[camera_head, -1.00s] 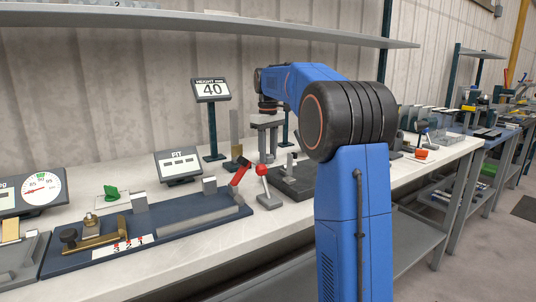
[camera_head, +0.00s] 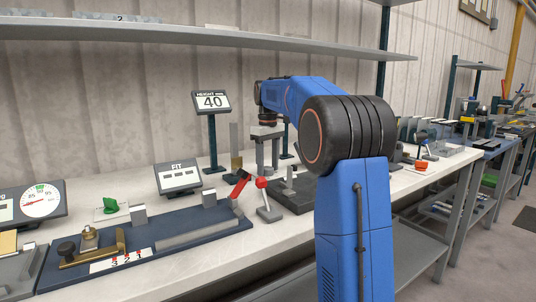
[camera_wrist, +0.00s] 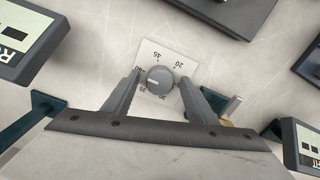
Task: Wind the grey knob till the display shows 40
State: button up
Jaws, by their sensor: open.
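The grey knob (camera_wrist: 160,80) sits on a pale square dial plate (camera_wrist: 152,52) printed with numbers, in the wrist view. Its light mark points left, towards the 40. My gripper (camera_wrist: 160,77) is open, with one finger on each side of the knob; I see gaps, and cannot tell its height above the plate. In the head view my gripper (camera_head: 266,152) points down at the bench, and the knob is not visible there. The height display (camera_head: 212,101) on its dark post reads 40.
The fit display (camera_head: 178,175) and a blue fixture base (camera_head: 150,238) stand on the pale bench left of my arm. A long shelf (camera_head: 180,34) runs above.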

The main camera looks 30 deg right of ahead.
aim_at(268, 167)
notch_tip(268, 167, up, 17)
dwell(0.6)
jog(key=shift+r, duration=0.1)
dwell(0.4)
